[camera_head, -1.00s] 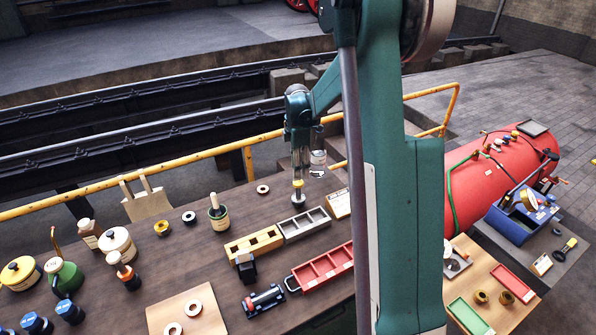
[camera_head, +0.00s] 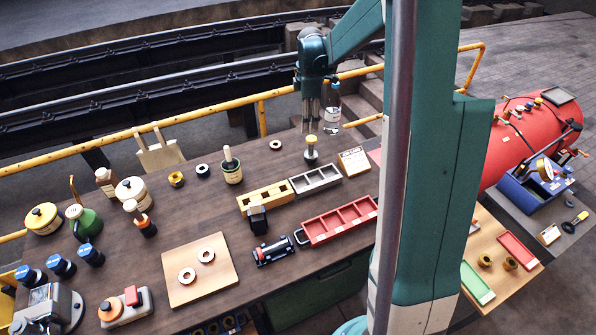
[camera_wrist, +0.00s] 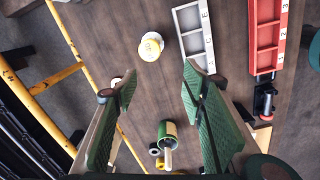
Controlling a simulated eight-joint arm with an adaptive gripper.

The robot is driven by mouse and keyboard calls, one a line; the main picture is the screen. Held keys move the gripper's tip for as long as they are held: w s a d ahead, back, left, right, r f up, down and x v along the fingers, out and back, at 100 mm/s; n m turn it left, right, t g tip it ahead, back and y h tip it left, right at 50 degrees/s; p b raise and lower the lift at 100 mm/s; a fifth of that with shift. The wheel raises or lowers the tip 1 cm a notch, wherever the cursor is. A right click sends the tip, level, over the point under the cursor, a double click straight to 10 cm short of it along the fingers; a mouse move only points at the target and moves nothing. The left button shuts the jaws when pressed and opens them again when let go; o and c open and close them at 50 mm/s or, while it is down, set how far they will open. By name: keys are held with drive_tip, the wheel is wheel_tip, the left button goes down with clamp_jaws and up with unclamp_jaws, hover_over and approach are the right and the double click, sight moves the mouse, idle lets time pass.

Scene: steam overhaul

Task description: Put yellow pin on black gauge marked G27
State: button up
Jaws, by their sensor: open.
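A small upright piece with a yellow top, grey stem and dark foot (camera_head: 311,152) stands on the bench behind the grey tray; it may be the yellow pin. A round yellow-and-white top also shows in the wrist view (camera_wrist: 150,46), beyond my fingertips. My gripper (camera_head: 311,125) points down just above the yellow-topped piece, open and empty. Its two green fingers are spread wide in the wrist view (camera_wrist: 157,82). I cannot read G27 on anything.
A red tray (camera_head: 340,222) lies nearer. A green cup (camera_head: 232,172) stands left. A yellow rail (camera_head: 190,124) runs behind the bench.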

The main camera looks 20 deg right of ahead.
drive_tip(key=s+a+r+m+t, duration=0.3)
drive_tip(key=s+a+r+m, duration=0.4)
drive_tip(key=s+a+r, duration=0.75)
drive_tip(key=s+a+m+t, duration=0.2)
drive_tip(key=s+a+m, duration=0.1)
drive_tip(key=s, duration=0.7)
drive_tip(key=s+a+m+t, duration=0.1)
drive_tip(key=s+a+m, duration=0.2)
drive_tip(key=s, duration=0.7)
drive_tip(key=shift+a+m+t, duration=0.15)
drive_tip(key=shift+m+t, duration=0.25)
drive_tip(key=shift+m, duration=0.3)
